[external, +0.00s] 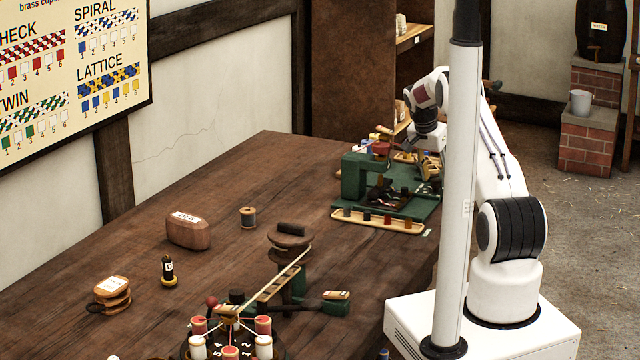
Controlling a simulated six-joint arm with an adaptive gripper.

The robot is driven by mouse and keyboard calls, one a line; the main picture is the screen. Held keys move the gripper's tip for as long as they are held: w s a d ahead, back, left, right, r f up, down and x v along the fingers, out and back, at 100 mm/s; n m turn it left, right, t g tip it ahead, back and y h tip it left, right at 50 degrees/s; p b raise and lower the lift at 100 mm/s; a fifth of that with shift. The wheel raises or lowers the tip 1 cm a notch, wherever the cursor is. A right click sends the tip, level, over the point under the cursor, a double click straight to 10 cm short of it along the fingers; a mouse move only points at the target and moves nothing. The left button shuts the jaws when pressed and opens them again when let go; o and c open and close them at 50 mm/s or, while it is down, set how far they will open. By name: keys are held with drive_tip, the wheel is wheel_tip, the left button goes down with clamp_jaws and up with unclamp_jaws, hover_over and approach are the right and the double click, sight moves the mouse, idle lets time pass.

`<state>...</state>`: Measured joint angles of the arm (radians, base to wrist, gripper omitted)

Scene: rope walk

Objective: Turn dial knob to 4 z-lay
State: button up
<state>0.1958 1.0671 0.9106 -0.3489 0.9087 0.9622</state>
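A dark round plate (274,349) with white numerals stands at the bottom edge of the external view, partly cut off. Red and white bobbins stand around it. A small red ball (211,301) on a stem rises at its left. I cannot make out a dial knob marked z-lay, nor any setting. My gripper (424,168) is at the far right end of the bench, pointing down beside the green machine (358,178). Its fingers are small and partly lost against the clutter, so I cannot tell whether they are open or touching anything.
A wooden tray (377,220) with several dark pieces lies before the green machine. A wooden block (188,231), a spool (248,217), a small dark bottle (168,270) and a pulley block (112,294) stand at the left. The bench (240,180) is bare toward the back left.

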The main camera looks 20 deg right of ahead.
drive_tip(key=v, duration=0.6)
drive_tip(key=shift+r, duration=0.15)
idle(0.4)
